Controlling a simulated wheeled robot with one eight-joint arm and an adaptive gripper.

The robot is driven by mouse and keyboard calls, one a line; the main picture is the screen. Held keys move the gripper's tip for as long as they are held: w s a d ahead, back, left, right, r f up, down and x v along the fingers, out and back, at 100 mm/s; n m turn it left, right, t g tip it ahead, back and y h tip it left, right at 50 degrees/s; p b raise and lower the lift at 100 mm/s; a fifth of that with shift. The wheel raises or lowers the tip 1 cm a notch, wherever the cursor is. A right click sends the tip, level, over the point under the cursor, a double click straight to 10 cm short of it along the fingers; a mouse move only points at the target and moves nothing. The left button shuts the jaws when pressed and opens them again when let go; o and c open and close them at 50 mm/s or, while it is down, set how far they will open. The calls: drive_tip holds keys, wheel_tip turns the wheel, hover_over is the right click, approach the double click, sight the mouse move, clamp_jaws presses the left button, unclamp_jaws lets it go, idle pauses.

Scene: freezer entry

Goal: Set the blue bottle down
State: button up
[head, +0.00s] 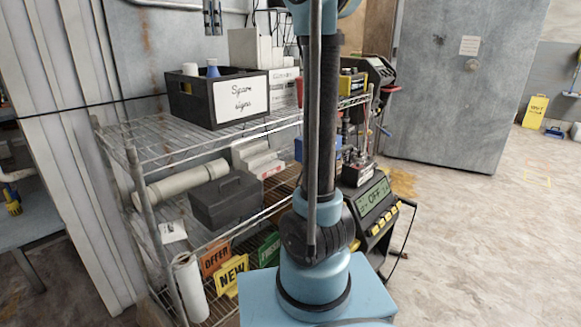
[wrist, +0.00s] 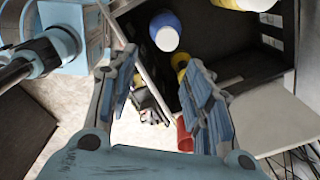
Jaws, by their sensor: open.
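The blue bottle (head: 213,69) stands in the black bin (head: 190,102) labelled "Spare signs", with only its upper part above the rim. In the wrist view the blue bottle (wrist: 166,27) shows a white round end and sits inside the bin (wrist: 238,58). My gripper (head: 212,18) is above the bin in the head view, pointing down. In the wrist view my gripper (wrist: 162,66) is open, with nothing between its fingers, and apart from the bottle. The bottle's lower part is hidden by the bin wall in the head view.
A white-topped container (head: 190,69) is left of the bottle in the bin. White boxes (head: 250,47) stand behind the bin. The wire shelf (head: 130,140) has bare room left of the bin. A grey toolbox (head: 226,198) sits on the shelf below.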

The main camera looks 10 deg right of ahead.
drive_tip(key=s+d+f+n, duration=0.6)
drive_tip(key=s+f, duration=0.4)
drive_tip(key=f, duration=0.6)
drive_tip(key=s+d+f+n+t, duration=0.1)
drive_tip(key=s+d+f+n, duration=0.5)
drive_tip(key=f, duration=1.1)
drive_tip(key=s+d+f+n+t, duration=0.1)
drive_tip(key=s+d+f+n, duration=0.6)
drive_tip(key=s+f, duration=0.7)
wheel_tip(320, 180, down, 2)
drive_tip(key=shift+s+d+f, duration=0.25)
drive_tip(key=shift+d, duration=0.2)
